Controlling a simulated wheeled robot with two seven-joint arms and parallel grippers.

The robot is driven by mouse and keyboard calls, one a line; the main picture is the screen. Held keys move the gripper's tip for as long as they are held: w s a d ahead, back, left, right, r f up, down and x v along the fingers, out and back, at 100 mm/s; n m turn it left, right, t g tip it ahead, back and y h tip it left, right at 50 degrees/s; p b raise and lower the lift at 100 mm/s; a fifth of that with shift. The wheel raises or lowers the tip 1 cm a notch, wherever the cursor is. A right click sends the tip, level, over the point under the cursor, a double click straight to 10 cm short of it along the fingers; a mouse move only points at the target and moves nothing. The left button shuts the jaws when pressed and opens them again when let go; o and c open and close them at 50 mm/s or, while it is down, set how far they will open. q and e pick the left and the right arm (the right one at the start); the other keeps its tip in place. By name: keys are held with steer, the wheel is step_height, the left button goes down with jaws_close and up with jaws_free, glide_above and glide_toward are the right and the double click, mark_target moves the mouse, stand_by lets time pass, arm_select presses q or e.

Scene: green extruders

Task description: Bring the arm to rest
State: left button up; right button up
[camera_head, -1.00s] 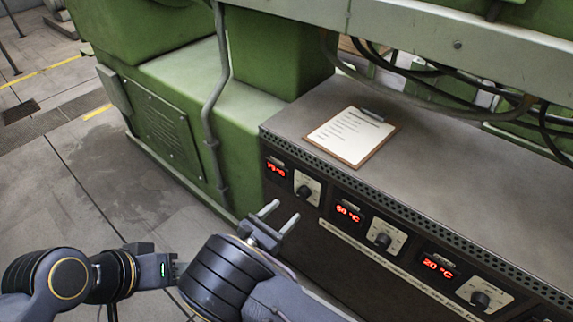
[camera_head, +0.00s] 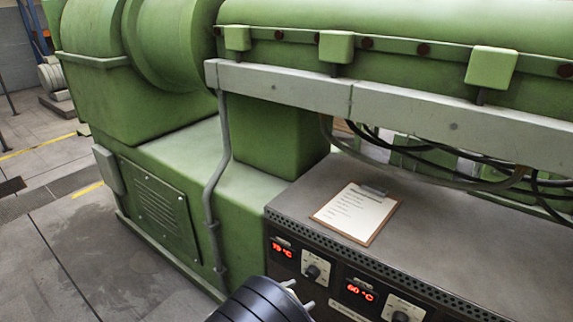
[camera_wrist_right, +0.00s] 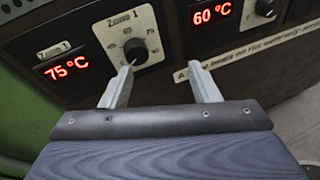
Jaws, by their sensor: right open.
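My right gripper (camera_head: 299,296) is at the bottom of the head view, mostly cut off below, with its fingertips just below the first dial (camera_head: 315,267). In the right wrist view, my right gripper (camera_wrist_right: 160,78) shows two light grey fingers spread apart with nothing between them. The left finger's tip overlaps the lower part of the Zone 1 dial (camera_wrist_right: 135,50) in the picture; whether it touches cannot be told. The Zone 1 display (camera_wrist_right: 66,67) reads 75 °C. My left gripper is not in view.
A grey control cabinet (camera_head: 450,235) carries a clipboard (camera_head: 356,212) on top. A second display (camera_head: 360,290) reads 60 °C. The green extruder (camera_head: 150,160) stands behind, with a grey rail (camera_head: 400,110) and black cables above the cabinet. Open floor (camera_head: 90,240) lies left.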

steer(key=s+d+r+m+g+y, duration=0.35)
steer(key=d+m+g, duration=0.2)
steer(key=d, duration=0.25)
steer(key=s+d+r+m+g+y, duration=0.2)
steer(key=s+d+m+g+y, duration=0.1)
steer(key=s+d+m+g, duration=0.25)
steer(key=s+d+r+m+t+y, duration=0.3)
steer(key=s+r+m+t+y, duration=0.1)
steer(key=s+m, duration=0.35)
steer(key=s+d+r+m+t+y, duration=0.25)
steer(key=s+r+m+y, duration=0.2)
steer(key=s+m, duration=0.3)
step_height(320, 180, up, 19)
steer(key=p, duration=1.9)
steer(key=shift+w+a+f, duration=0.15)
steer(key=shift+w+a, duration=0.05)
steer(key=shift+w, duration=0.1)
